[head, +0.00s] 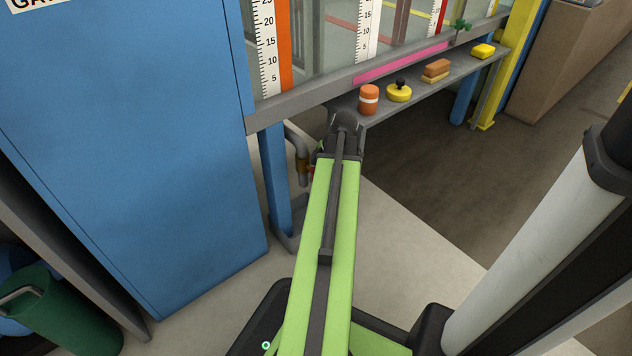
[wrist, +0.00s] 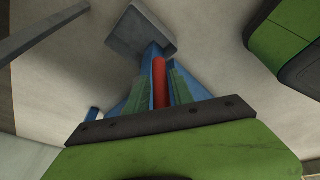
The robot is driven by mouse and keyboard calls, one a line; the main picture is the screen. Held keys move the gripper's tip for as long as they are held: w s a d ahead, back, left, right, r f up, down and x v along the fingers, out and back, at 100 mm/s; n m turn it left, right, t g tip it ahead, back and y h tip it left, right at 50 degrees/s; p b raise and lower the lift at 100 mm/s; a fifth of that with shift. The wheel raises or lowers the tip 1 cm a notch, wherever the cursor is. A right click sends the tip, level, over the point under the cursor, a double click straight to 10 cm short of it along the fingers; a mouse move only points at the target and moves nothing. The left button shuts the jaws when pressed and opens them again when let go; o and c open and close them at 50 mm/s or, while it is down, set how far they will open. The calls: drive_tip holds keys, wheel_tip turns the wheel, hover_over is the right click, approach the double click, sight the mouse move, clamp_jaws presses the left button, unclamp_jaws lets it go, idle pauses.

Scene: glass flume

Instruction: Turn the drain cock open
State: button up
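The drain pipe (head: 296,140) is grey and bends down beside the blue leg under the flume, with a brass-coloured part (head: 302,170) low on it. A small bit of the red cock handle (head: 311,170) shows at the left edge of my arm in the head view. In the wrist view the red handle (wrist: 159,82) is a straight bar between the two green fingers of my gripper (wrist: 160,88). The fingers look apart, with narrow gaps beside the bar; I see no clear contact. In the head view my arm hides the gripper's fingers.
The blue flume leg (head: 274,180) stands left of the pipe, on a grey foot (wrist: 140,35). A large blue cabinet (head: 130,150) is at left. The floor below is clear.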

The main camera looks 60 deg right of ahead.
drive_tip(key=p+v, duration=1.6)
drive_tip(key=v, duration=0.1)
drive_tip(key=shift+r, duration=0.2)
